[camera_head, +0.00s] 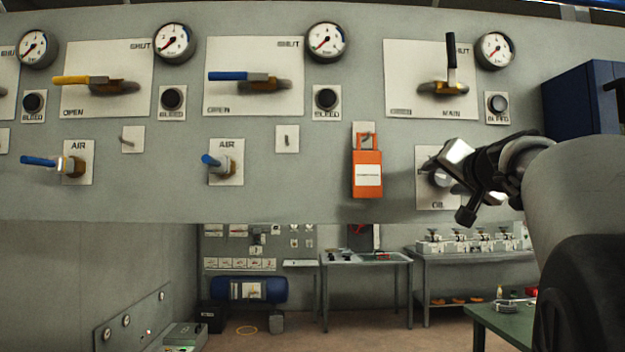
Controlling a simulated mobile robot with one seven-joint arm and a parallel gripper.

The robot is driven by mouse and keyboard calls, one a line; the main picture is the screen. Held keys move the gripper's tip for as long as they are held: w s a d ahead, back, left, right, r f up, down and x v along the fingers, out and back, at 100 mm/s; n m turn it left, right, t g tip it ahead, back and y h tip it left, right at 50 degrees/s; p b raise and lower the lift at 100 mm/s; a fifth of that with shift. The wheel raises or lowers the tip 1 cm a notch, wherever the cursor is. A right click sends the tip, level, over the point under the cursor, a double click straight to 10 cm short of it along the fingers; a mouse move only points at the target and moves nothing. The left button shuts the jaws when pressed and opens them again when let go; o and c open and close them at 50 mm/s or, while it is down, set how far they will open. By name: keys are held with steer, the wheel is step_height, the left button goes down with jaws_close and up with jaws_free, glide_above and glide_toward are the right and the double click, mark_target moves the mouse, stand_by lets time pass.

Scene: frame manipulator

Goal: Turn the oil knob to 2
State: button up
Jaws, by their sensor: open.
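The oil knob (439,180) is a round grey knob on a pale plate (425,196) at the lower right of the panel. Part of the plate's label, "OIL", shows below it. My gripper (460,182) is at the knob from the right, with its fingers apart. One bright finger lies above and right of the knob, and a dark finger lies below right. Whether the fingers touch the knob cannot be told. The knob's right side and its scale marks are hidden or too small to read, so its setting cannot be told.
An orange lockout tag (367,174) hangs on the panel left of the knob. The main valve with a black lever (451,62) is above, beside a bleed button (498,104) and gauge (495,50). A blue cabinet (583,97) stands at right. A green table (510,322) is below right.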

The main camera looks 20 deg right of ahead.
steer(key=c, duration=1.1)
steer(key=shift+o, duration=0.2)
steer(key=m+p, duration=0.2)
steer(key=m, duration=0.3)
steer(key=shift+r, duration=0.2)
steer(key=m+p, duration=0.1)
steer(key=m, duration=0.3)
steer(key=shift+r+m+p, duration=0.1)
steer(key=shift+m+p, duration=0.25)
steer(key=shift+m, duration=0.05)
steer(key=m+y+p, duration=0.1)
steer(key=m+p, duration=0.1)
steer(key=m, duration=0.3)
steer(key=shift+r, duration=0.1)
steer(key=m+p, duration=0.2)
steer(key=m, duration=0.2)
steer(key=shift+m, duration=0.3)
